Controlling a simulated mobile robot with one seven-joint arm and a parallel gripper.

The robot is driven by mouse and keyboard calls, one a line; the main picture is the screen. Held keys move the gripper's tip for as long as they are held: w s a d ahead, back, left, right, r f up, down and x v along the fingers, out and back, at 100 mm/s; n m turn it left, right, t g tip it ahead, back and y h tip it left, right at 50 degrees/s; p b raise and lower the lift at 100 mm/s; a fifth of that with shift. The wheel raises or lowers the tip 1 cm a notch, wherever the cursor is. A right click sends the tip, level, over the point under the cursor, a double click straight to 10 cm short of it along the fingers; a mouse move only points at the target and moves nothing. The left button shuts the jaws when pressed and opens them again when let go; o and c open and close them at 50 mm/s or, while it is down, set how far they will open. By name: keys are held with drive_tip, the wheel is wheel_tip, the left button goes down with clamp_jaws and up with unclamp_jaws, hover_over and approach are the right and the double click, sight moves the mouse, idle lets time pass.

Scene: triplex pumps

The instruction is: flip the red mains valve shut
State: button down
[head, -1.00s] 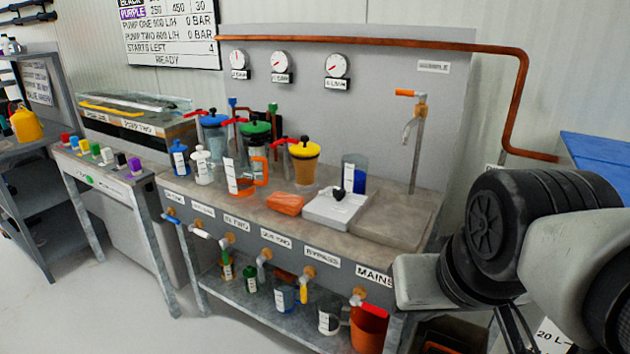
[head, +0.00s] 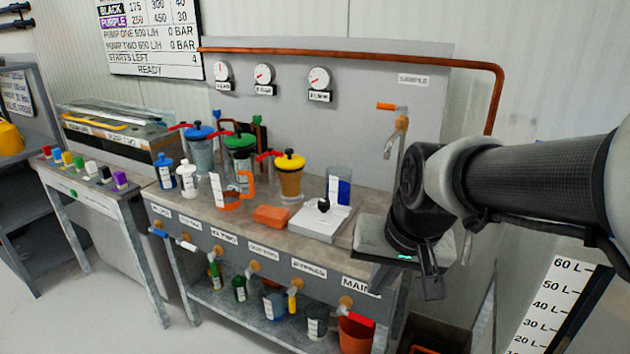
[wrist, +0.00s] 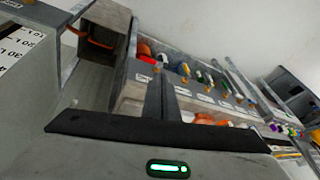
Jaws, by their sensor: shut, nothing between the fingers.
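The mains valve is on the front panel of the bench, below the MAINS label (head: 360,287) at the panel's right end. Its red lever (head: 358,320) points right and slightly down from a brass body (head: 346,302). In the wrist view, a small red shape that looks like the lever (wrist: 148,60) shows beyond my fingers, next to an orange bucket. My gripper (head: 431,288) is shut and empty. It points down in front of the bench's right end, to the right of the lever and apart from it. The fingers (wrist: 162,98) show dark in the wrist view.
Several other valves line the panel to the left, with a yellow-handled one (head: 292,300) nearest. An orange bucket (head: 355,337) stands on the lower shelf under the mains valve. A tall litre-marked tank (head: 555,310) stands at right. The floor in front is clear.

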drive_tip(key=w+f+m+g+p, duration=0.1)
drive_tip(key=w+f+m+p, duration=0.1)
drive_tip(key=w+f+p, duration=0.35)
drive_tip(key=m+g+h+p, duration=0.1)
drive_tip(key=m+h+p, duration=0.1)
hover_over(362, 318)
drive_tip(key=s+a, duration=0.2)
drive_tip(key=s, duration=0.1)
wheel_tip(362, 318, down, 6)
drive_tip(key=shift+d+r, duration=0.1)
drive_tip(key=f+b, duration=0.1)
drive_tip(key=f, duration=0.3)
drive_tip(key=w+d+f+b, duration=0.1)
drive_tip(key=f+b, duration=0.1)
drive_tip(key=f, duration=0.3)
drive_tip(key=w+f+b, duration=0.1)
drive_tip(key=f, duration=0.3)
drive_tip(key=shift+w+d+f, duration=0.15)
drive_tip(key=shift+f, duration=0.2)
drive_tip(key=shift+f+b, duration=0.15)
drive_tip(key=shift+b, duration=0.2)
